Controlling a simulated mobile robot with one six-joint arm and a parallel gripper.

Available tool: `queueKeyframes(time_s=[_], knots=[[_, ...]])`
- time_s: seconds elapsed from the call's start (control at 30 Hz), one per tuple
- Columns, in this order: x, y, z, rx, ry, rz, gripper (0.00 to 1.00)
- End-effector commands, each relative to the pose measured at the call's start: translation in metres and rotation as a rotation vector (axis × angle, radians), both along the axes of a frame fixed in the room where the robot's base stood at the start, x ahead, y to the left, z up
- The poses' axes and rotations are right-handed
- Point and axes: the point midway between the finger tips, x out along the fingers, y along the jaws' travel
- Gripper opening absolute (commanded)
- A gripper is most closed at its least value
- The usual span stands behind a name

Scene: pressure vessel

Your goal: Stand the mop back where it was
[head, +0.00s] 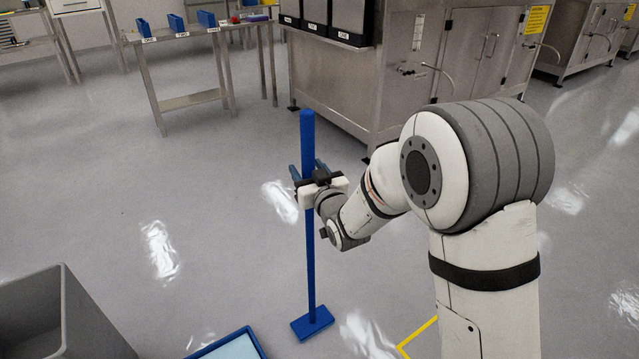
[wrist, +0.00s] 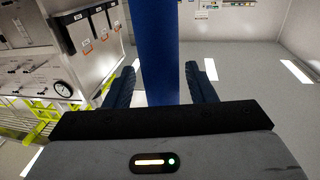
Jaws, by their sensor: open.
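The mop (head: 311,262) is a blue pole with a flat blue rectangular head (head: 312,323) resting on the grey floor. It stands upright in the head view. My gripper (head: 306,172) is at the upper part of the pole, with a finger on either side of it. In the wrist view the pole (wrist: 157,50) rises between the two dark blue fingers of my gripper (wrist: 164,82). There is a visible gap between the pole and each finger, so the gripper is open around the pole.
A yellow floor marking (head: 416,338) lies right of the mop head. A blue-rimmed tray (head: 258,346) and a grey bin (head: 62,310) stand at the lower left. A steel cabinet (head: 335,85) and a steel table (head: 150,75) stand behind.

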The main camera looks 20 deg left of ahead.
Motion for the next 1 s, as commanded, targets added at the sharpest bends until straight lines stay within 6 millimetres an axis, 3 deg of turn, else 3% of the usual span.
queueKeyframes(time_s=[0.3,0.5,0.77,0.9,1.0], knots=[[-0.053,-0.044,0.000,-0.002,0.002,0.000,0.50],[-0.077,-0.064,-0.002,-0.001,0.002,-0.001,0.50],[-0.087,-0.072,-0.003,-0.001,0.001,0.000,0.50],[-0.086,-0.075,-0.003,-0.008,0.009,-0.008,0.50],[-0.079,-0.088,-0.005,-0.048,0.051,-0.043,0.50]])
